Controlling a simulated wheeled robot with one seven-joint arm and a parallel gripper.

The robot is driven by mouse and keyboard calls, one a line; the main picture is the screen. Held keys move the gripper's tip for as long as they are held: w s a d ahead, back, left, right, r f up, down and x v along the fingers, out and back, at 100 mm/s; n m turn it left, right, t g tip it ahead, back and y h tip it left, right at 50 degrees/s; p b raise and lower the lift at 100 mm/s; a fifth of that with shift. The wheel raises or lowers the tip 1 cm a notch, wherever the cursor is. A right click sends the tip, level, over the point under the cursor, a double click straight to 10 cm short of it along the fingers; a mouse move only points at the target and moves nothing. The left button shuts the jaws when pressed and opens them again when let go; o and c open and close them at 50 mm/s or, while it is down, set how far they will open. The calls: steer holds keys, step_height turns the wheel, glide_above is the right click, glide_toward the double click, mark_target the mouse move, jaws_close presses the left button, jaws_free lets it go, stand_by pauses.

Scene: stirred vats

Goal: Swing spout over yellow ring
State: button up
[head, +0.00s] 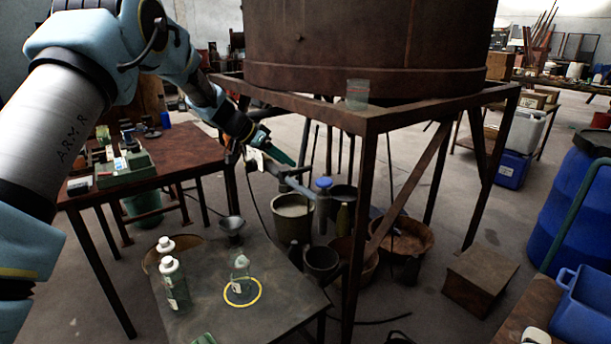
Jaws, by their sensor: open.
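A yellow ring (243,292) lies on the dark low table in the lower middle. A small clear bottle (240,268) stands at the ring's back part. A grey pipe (290,181), which looks like the spout, slants down to the right under the big rusty vat. Near its lower right is a blue-capped upright piece (323,185); I cannot tell whether they join. The pipe is behind and to the right of the ring, not over it. My gripper (270,153) is open, just above the pipe's upper left part. Whether it touches the pipe is unclear.
The rusty vat (370,45) stands on a metal frame (365,200) whose front leg is right of the pipe. Buckets (293,215) crowd the floor behind. A wooden table (180,150) stands at left.

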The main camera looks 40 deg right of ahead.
steer(key=p+x, duration=0.3)
steer(key=x, duration=0.7)
steer(key=shift+p, duration=0.35)
steer(key=shift+f, duration=0.15)
jaws_close()
stand_by(0.8)
